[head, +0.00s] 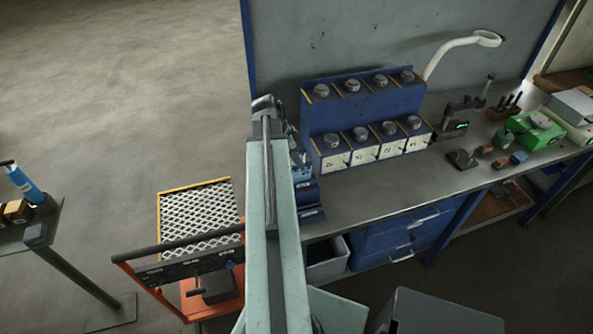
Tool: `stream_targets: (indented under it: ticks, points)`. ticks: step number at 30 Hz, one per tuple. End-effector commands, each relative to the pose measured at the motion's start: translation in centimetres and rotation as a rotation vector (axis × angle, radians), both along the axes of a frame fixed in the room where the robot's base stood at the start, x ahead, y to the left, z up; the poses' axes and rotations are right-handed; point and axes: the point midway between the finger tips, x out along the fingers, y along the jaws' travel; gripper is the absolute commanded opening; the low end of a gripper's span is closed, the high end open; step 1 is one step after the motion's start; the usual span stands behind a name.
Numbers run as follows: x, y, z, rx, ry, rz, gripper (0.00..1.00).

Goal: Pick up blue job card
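I cannot make out the blue job card for certain. A small light-blue item (301,171) shows on the workbench just right of my arm, partly hidden by it and too small to identify. A dark blue holder or tray (309,201) lies just below it at the bench's left end. My arm rises through the middle of the picture and covers part of that end. My gripper does not show; the far end of my arm shows only a dark joint.
The grey workbench (395,187) carries a blue rack (316,119) with several knobbed boxes, a white lamp (455,45), a small gauge stand and green devices (535,132). An orange cart (125,272) stands left of my arm. Another table (50,225) is far left. Open floor lies behind the cart.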

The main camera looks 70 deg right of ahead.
Motion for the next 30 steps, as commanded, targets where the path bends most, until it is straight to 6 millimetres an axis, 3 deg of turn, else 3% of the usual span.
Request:
stream_targets:
  ticks: [9,14,24,30]
  points:
    - [-0.9,-0.6,-2.8,0.001,0.000,-0.004,0.35]
    - [-1.1,-0.6,-2.8,0.000,0.000,-0.003,0.35]
    - [-2.9,-1.2,-7.6,0.000,-0.001,-0.003,0.35]
    - [-3.0,-1.3,-7.3,0.001,-0.001,-0.002,0.35]
